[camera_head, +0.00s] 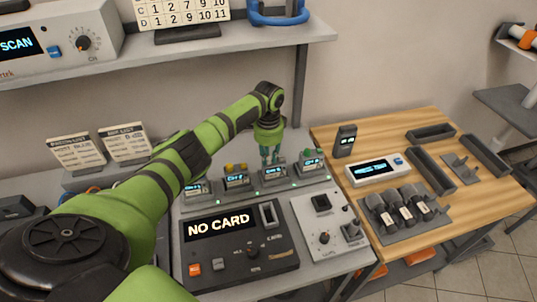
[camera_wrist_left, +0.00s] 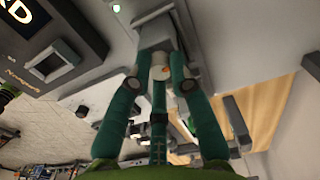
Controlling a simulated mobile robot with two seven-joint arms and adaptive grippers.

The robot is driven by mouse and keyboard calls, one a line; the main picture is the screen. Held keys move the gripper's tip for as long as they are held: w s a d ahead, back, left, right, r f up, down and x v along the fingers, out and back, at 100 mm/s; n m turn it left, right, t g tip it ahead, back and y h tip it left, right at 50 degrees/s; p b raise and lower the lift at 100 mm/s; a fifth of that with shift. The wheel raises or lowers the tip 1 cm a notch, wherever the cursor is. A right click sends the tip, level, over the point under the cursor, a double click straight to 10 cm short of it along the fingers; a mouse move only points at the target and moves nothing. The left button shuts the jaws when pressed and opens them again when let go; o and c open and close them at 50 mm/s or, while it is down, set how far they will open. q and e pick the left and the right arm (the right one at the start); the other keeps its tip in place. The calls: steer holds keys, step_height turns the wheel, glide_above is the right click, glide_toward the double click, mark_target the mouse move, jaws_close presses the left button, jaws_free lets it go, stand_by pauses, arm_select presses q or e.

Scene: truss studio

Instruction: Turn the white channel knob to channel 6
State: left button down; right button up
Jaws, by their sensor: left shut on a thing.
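A row of small units with lit displays stands behind the console. My left gripper (camera_head: 270,155) points down at the third unit (camera_head: 274,174) from the left, and its fingers cover the top of that unit. In the left wrist view, my left gripper (camera_wrist_left: 160,80) is shut on a small whitish round knob (camera_wrist_left: 159,73) with an orange mark, which I take for the white channel knob. In the head view that knob is hidden by the fingers. The channel number on the third display is too small to read surely. My right gripper is not in view.
A dark console (camera_head: 240,248) reading "NO CARD" stands in front of the units, beside a grey panel (camera_head: 330,225). A wooden table (camera_head: 470,200) on the right holds grey trays and a white display device (camera_head: 375,170). A shelf (camera_head: 200,55) runs above.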

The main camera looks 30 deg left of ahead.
mark_target(269, 158)
arm_select(q)
steer(key=shift+m, duration=0.3)
steer(key=c, duration=1.4)
jaws_free()
step_height(269, 158, up, 12)
steer(key=shift+r, duration=0.1)
